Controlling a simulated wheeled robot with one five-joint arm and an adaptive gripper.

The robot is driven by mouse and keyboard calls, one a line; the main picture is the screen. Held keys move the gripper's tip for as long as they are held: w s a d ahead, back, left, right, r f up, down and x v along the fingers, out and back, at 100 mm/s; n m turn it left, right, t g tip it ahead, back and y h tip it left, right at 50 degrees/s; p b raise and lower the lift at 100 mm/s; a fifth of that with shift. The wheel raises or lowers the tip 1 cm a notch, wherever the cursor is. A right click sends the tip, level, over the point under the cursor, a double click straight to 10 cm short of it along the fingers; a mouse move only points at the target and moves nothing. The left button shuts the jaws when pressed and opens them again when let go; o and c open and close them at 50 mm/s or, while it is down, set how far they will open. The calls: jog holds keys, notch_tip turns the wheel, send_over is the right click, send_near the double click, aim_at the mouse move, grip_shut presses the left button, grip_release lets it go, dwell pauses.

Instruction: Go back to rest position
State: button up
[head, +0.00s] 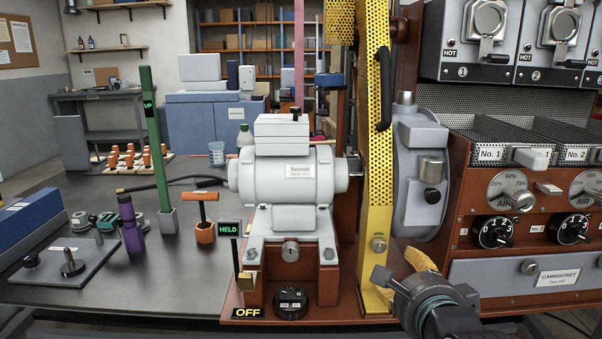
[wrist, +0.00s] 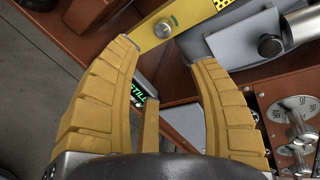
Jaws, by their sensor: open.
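My gripper (wrist: 165,55) has two ribbed yellow fingers spread apart, with nothing held between them in the wrist view. In the head view, a yellow finger of my gripper (head: 421,262) shows behind my dark wrist, to the right of the foot of the yellow guard. The yellow guard (head: 377,200) stands upright beside the grey motor (head: 285,172). In the wrist view its yellow strip with a round knob (wrist: 166,28) lies beyond the fingertips. A small green-lettered display (wrist: 140,95) shows between the fingers, partly hidden.
The roaster panel (head: 460,190) with dials and knobs stands close on the right. A green post (head: 155,140), a purple tool (head: 130,225) and an orange T-handle (head: 204,215) stand on the dark table at the left. A HELD sign (head: 230,229) and an OFF label (head: 248,313) are in front.

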jog(key=s+r+n+g+p, duration=1.1)
jog(key=s+r+n+p, duration=0.7)
jog(key=p, duration=1.1)
jog(key=s+n, duration=0.3)
jog(key=n, duration=0.1)
jog(key=shift+r+p, duration=0.3)
jog(key=shift+p, duration=0.05)
jog(key=shift+w, duration=0.1)
